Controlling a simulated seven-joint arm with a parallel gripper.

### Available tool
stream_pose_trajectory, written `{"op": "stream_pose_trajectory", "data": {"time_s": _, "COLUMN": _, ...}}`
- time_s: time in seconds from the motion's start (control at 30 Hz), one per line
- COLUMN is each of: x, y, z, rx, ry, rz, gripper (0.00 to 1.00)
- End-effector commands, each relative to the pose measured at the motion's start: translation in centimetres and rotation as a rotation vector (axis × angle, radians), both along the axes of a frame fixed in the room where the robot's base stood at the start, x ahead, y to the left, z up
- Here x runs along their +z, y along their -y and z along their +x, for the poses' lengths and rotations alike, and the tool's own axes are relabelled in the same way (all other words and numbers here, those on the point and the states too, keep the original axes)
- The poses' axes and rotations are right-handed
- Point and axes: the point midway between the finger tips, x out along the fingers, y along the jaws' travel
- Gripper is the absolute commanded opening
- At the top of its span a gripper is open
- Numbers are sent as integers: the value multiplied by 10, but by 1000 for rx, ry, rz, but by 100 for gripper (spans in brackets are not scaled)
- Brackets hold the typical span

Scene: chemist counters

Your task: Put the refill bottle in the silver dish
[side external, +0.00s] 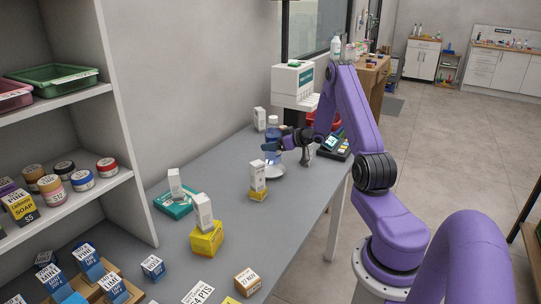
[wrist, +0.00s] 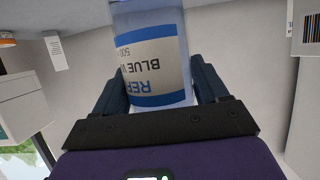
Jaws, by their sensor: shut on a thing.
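The refill bottle (side external: 273,128) is clear with a white cap; its white and blue label fills the upper middle of the wrist view (wrist: 153,60), with the print upside down there. My gripper (side external: 272,146) is shut on the bottle, one finger on each side of it. The bottle is upright in the side view. A pale round silver dish (side external: 275,174) lies on the counter just below the bottle. My gripper and the bottle hide part of it, and I cannot tell whether the bottle's base touches it.
A white box on a yellow block (side external: 258,191) stands just in front of the dish. Another white box (side external: 259,119) stands behind the bottle. A dark payment terminal (side external: 334,146) and a white-topped machine (side external: 293,83) are on the right. The grey counter (side external: 225,170) is clear left of the dish.

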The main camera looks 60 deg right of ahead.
Motion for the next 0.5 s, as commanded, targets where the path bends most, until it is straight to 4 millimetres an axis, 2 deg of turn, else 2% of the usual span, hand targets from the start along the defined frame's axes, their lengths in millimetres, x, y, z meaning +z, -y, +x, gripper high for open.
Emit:
{"op": "stream_pose_trajectory", "data": {"time_s": 0.2, "x": -21, "y": 12, "z": 16, "rx": 1, "ry": 5, "rz": -2, "gripper": 18}}
{"op": "stream_pose_trajectory", "data": {"time_s": 0.37, "x": -27, "y": 15, "z": 20, "rx": 1, "ry": 5, "rz": -2, "gripper": 18}}
{"op": "stream_pose_trajectory", "data": {"time_s": 0.5, "x": -41, "y": 17, "z": 23, "rx": 0, "ry": 3, "rz": 0, "gripper": 18}}
